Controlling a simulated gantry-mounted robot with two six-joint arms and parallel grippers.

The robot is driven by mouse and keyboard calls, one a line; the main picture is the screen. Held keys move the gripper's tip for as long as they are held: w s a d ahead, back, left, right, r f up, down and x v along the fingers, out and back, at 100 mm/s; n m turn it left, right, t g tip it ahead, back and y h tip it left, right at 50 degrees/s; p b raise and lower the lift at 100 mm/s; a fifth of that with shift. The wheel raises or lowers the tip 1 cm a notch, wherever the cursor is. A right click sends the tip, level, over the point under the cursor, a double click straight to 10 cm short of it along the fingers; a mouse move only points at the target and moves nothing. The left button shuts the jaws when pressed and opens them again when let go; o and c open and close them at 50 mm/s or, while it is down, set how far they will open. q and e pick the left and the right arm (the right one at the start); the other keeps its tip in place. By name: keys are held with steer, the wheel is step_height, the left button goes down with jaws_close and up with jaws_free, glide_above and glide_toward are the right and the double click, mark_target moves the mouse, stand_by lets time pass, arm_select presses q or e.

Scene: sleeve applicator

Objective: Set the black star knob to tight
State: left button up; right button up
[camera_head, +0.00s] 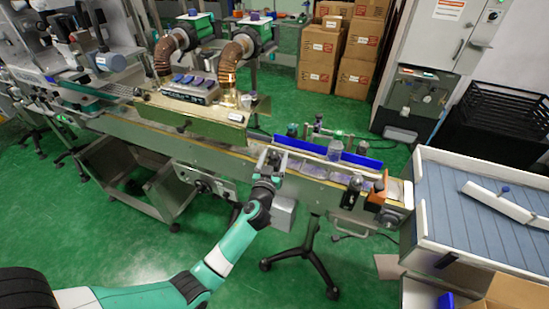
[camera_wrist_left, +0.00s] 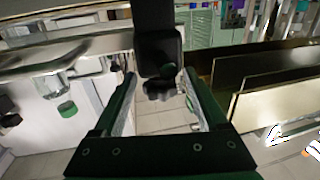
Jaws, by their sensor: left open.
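The black star knob (camera_wrist_left: 159,90) shows in the left wrist view, below a black block (camera_wrist_left: 160,55) on a black upright bar. My left gripper (camera_wrist_left: 158,80) is open, with one finger on each side of the knob in that view. I see gaps between the knob and both fingers, and cannot tell how deep it sits between them. In the head view my left gripper (camera_head: 268,160) is at the near side of the conveyor; the knob is too small to make out there. My right gripper is not in view.
The conveyor (camera_head: 150,130) runs across the head view, with a blue guide rail (camera_head: 320,150) and an orange part (camera_head: 377,193) near its right end. A blue-grey table (camera_head: 470,225) stands at the right. Metal plates (camera_wrist_left: 270,85) are right of the fingers in the wrist view.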

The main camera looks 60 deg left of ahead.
arm_select(q)
steer(key=shift+c, duration=0.2)
jaws_close()
steer(key=m+t+h+p, duration=0.1)
steer(key=p, duration=0.2)
steer(key=m+t+h+p, duration=0.1)
steer(key=h+p, duration=0.1)
steer(key=p, duration=0.1)
steer(key=m+t+h+p, duration=0.2)
steer(key=p, duration=0.1)
steer(key=shift+a+r+p, duration=0.1)
steer(key=shift+r+p, duration=0.2)
steer(key=shift+p, duration=0.05)
steer(key=shift+f+m+t+h+p, duration=0.2)
steer(key=shift+m+t+h+p, duration=0.1)
steer(key=shift+m+h+p, duration=0.15)
steer(key=shift+w+f, duration=0.1)
steer(key=shift+o, duration=0.2)
jaws_free()
